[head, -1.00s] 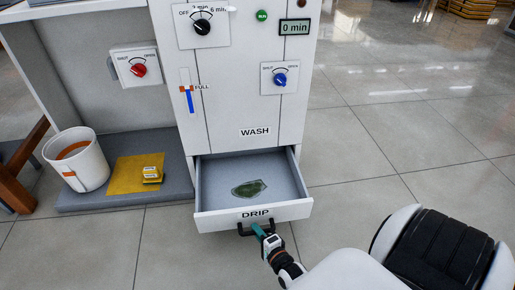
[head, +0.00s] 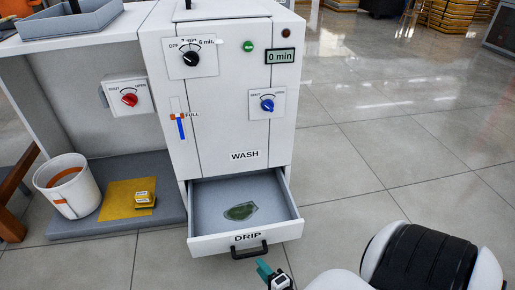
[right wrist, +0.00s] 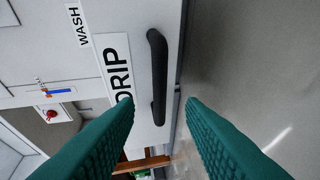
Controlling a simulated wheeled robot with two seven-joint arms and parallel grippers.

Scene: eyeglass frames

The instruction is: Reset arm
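My right gripper (head: 266,269) is at the bottom of the head view, just below and in front of the black handle (head: 249,250) of the open DRIP drawer (head: 245,237). In the right wrist view its two teal fingers (right wrist: 160,103) are spread apart with nothing between them. The handle (right wrist: 158,75) shows ahead of the fingers, apart from them. A dark green flat piece (head: 240,211) lies in the drawer. My left gripper is not in view.
The white WASH cabinet (head: 245,155) stands above the drawer. A white bucket (head: 74,205) and a yellow mat (head: 118,207) sit on the grey base at left. A grey tray (head: 70,22) is on the upper left counter.

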